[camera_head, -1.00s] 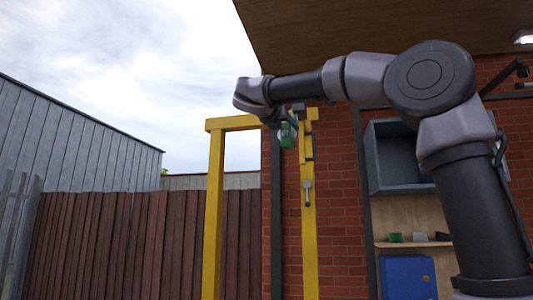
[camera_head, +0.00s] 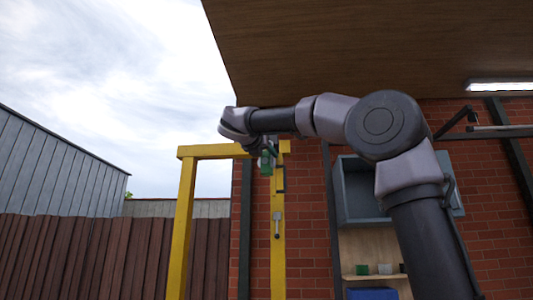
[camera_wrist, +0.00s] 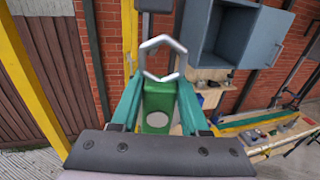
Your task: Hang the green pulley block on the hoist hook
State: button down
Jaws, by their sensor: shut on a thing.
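The green pulley block (camera_wrist: 158,106) is between the teal fingers of my gripper (camera_wrist: 158,112) in the wrist view. Its hexagonal metal ring (camera_wrist: 163,57) stands up beyond the fingertips, with nothing visible through it but background. In the head view, the green block (camera_head: 266,163) hangs below my gripper (camera_head: 266,152), close to the right end of the yellow gantry beam. A dark grey fitting (camera_wrist: 153,5) with a narrow stem comes down from the top edge of the wrist view, just above the ring. It may be the hoist; its hook shape is not clear, and I see no contact with the ring.
The yellow gantry (camera_head: 183,215) stands before a brick wall (camera_head: 308,220). A grey handle-like piece (camera_head: 277,224) is on its right post. An open grey cabinet (camera_head: 358,190) and a shelf (camera_head: 375,277) are to the right. A workbench (camera_wrist: 275,130) shows lower right in the wrist view.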

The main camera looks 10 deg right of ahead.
jog(key=w+d+f, duration=0.1)
jog(key=w+d, duration=0.1)
jog(key=w, duration=0.4)
jog(key=shift+w+f, duration=0.2)
jog(key=shift+f, duration=0.05)
dwell(0.5)
dwell(0.6)
jog(key=shift+c, duration=1.6)
grip_release()
